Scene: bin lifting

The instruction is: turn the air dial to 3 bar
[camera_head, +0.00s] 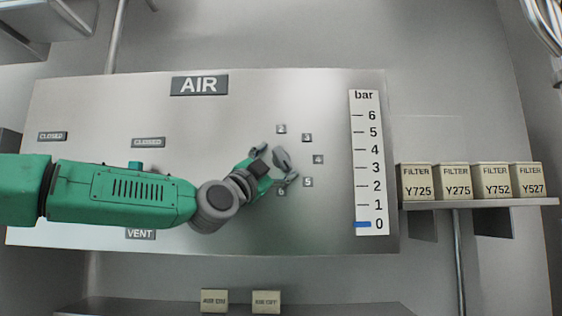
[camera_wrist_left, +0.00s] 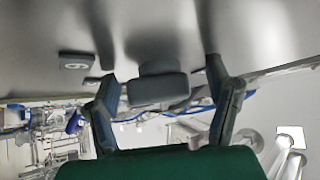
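The air dial (camera_head: 282,160) is a grey knob on the metal panel, ringed by number plates from 2 to 6; which number it points at is unclear. My left gripper (camera_head: 277,164) is at the dial, with one finger up and left of it and the other below right. In the left wrist view, a grey block (camera_wrist_left: 158,88), seemingly the dial, sits between the open fingers, with gaps on both sides. The bar scale (camera_head: 367,205) has its blue marker (camera_head: 362,224) at 0. My right gripper is not in view.
The panel (camera_head: 340,95) carries an AIR sign (camera_head: 199,84), CLOSED plates and a VENT plate (camera_head: 140,234), partly behind my left arm. Several filter boxes (camera_head: 456,181) stand on a shelf (camera_head: 480,203) at right. Two small labelled blocks (camera_head: 214,301) are below.

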